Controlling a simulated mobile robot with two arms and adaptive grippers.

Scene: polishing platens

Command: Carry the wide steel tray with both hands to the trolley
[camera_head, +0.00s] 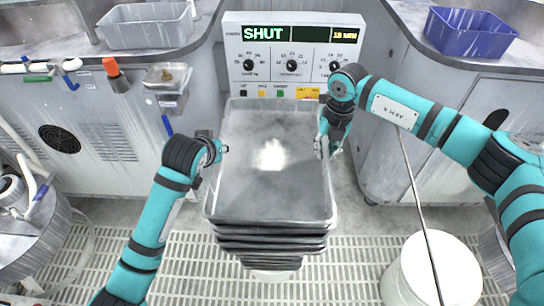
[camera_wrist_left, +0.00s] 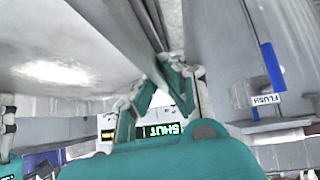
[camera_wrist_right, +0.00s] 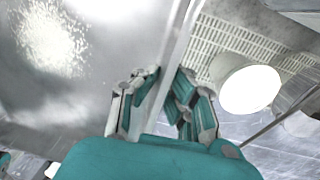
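The wide steel tray (camera_head: 270,185) is level in the middle of the head view, in front of the control panel, with a bright reflection on its floor. My left gripper (camera_head: 222,149) is at its left rim; the left wrist view shows the fingers (camera_wrist_left: 168,78) closed around the tray wall (camera_wrist_left: 110,30). My right gripper (camera_head: 326,148) is at the right rim; in the right wrist view its fingers (camera_wrist_right: 163,82) pinch the rim (camera_wrist_right: 180,40) from both sides. I cannot make out for certain which piece is the trolley.
The control panel (camera_head: 291,60) reads SHUT. A grey bin (camera_head: 148,28) stands on the left counter, a blue bin (camera_head: 470,32) on the right one. A white bucket (camera_head: 432,270) with a rod stands at lower right. Grated floor (camera_head: 345,255) is open between tray and bucket.

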